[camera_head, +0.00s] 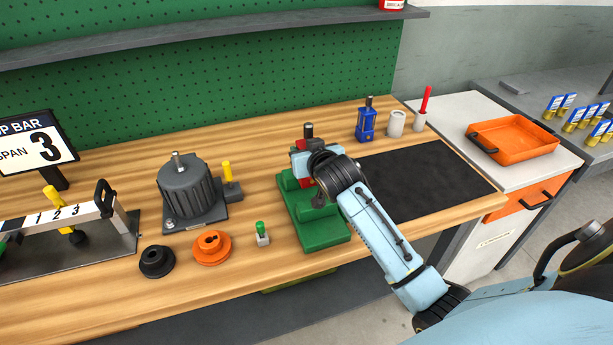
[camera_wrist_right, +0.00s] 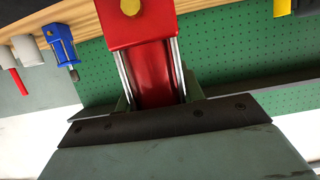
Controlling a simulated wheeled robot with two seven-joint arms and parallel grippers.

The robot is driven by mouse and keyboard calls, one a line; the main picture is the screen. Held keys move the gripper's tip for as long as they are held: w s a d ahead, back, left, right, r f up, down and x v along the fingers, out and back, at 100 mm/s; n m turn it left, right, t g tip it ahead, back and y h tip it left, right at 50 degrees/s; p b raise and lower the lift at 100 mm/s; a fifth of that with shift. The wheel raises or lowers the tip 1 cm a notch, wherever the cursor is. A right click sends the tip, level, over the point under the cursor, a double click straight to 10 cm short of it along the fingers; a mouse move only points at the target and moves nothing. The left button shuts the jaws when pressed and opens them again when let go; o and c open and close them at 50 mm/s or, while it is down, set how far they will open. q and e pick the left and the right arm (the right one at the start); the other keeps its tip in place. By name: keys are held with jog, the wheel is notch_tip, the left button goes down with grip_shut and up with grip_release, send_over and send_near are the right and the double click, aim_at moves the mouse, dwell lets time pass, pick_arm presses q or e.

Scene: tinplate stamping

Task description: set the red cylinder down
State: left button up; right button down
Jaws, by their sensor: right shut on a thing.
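The red cylinder (camera_head: 304,182) shows only in small patches in the head view, with a dark rod end (camera_head: 308,130) above; my gripper and wrist hide much of it. It looks upright over the green stand (camera_head: 322,232); I cannot tell whether it touches it. In the right wrist view its red body and wider red block (camera_wrist_right: 142,24) with a brass-coloured disc show large. My left gripper is not in view.
A blue cylinder (camera_head: 366,124), grey cups (camera_head: 396,123) and a black mat (camera_head: 430,182) lie right of the stand. Left are a grey motor (camera_head: 189,190), an orange pulley (camera_head: 212,247), a black pulley (camera_head: 157,261) and a small green-topped part (camera_head: 262,235). An orange tray (camera_head: 515,144) stands far right.

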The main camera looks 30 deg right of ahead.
jog(key=shift+f+b, duration=0.35)
jog(key=shift+f, duration=2.3)
jog(key=shift+f, duration=0.1)
jog(key=shift+f, duration=0.15)
jog(key=c, duration=0.9)
grip_release()
jog(key=p+v, duration=0.1)
jog(key=v, duration=1.1)
